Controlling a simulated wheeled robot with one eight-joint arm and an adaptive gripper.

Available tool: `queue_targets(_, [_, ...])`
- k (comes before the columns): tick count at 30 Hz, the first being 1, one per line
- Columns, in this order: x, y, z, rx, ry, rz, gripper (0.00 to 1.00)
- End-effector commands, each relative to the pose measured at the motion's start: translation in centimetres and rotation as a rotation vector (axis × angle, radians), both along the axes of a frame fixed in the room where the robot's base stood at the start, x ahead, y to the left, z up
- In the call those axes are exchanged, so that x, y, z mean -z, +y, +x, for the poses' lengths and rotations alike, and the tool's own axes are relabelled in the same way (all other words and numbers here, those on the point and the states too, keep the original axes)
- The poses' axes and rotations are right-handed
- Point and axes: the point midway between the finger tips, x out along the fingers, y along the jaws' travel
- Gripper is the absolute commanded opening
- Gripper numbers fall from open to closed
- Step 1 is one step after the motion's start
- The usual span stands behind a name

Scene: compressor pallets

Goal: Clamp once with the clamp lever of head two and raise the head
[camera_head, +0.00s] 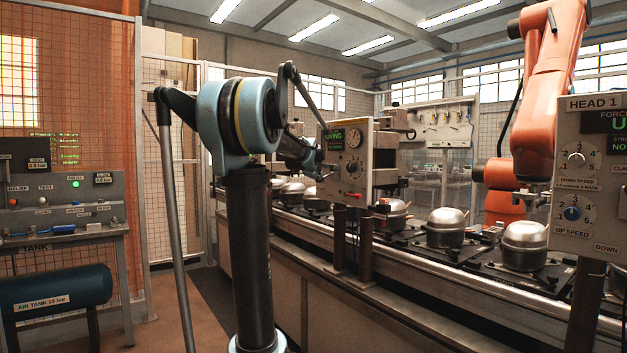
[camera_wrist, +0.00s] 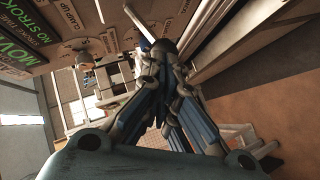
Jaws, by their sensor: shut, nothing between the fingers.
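The head two panel (camera_head: 345,160) stands over the line in the middle of the head view, with a green-lit display, a round gauge and a knob. A red-tipped lever (camera_head: 354,197) sticks out near its lower edge. In the wrist view the panel (camera_wrist: 40,45) fills the upper left, with a green display and "CLAMP UP" labels. My gripper (camera_head: 318,170) is at the panel's left side. In the wrist view its fingers (camera_wrist: 164,50) are together and empty. A thin pale rod with a blue part (camera_wrist: 140,25) lies just beyond the fingertips; I cannot tell whether they touch.
Compressors (camera_head: 445,228) sit on pallets along the conveyor. The head one panel (camera_head: 590,175) stands at the right, with an orange robot arm (camera_head: 545,100) behind. A control bench (camera_head: 65,205) and blue air tank (camera_head: 55,290) are at the left. Floor (camera_head: 205,300) shows between.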

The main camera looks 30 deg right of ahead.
Motion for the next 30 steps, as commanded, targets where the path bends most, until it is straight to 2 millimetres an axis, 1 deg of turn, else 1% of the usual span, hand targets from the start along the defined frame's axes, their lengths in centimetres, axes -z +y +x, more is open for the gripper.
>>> queue_targets(8, [-1.0,0.0,0.0,0.0,0.0,0.0,0.0])
queue_targets(20, [-1.2,0.3,-0.1,-0.001,0.0,0.001,0.0])
queue_targets(26, [-1.9,1.8,-1.1,-0.004,0.0,0.001,0.0])
queue_targets(29, [-2.6,3.1,-1.9,-0.007,0.0,0.001,0.0])
queue_targets(30, [-2.8,3.4,-2.4,-0.006,0.001,0.001,0.0])
